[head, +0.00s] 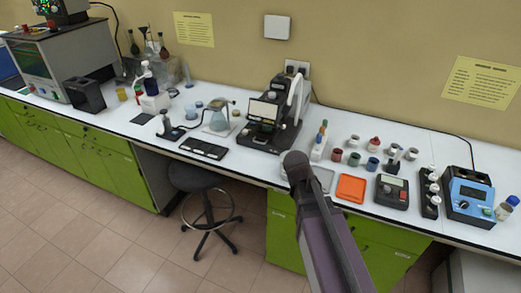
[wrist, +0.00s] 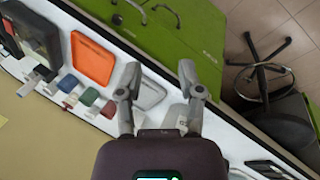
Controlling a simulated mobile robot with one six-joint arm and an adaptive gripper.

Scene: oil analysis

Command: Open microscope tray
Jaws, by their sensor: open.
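The microscope (head: 274,122) is a black and white device with a light screen on its front, standing upright on the white bench near the wall. I cannot clearly make out its tray or tell whether it is open. My gripper (wrist: 160,72) is open, with its two grey fingers spread apart over the front edge of the bench and nothing held between the tips. In the head view my arm stands in front of and a little right of the microscope and hides the gripper. The microscope is not clearly visible in the wrist view.
An orange tray (head: 351,188) and a grey tray (head: 322,180) lie right of the microscope, near several small coloured jars. A flat black keyboard-like pad (head: 204,148) lies to its left. A black stool (head: 196,177) stands below the bench, beside green cabinets (head: 281,232).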

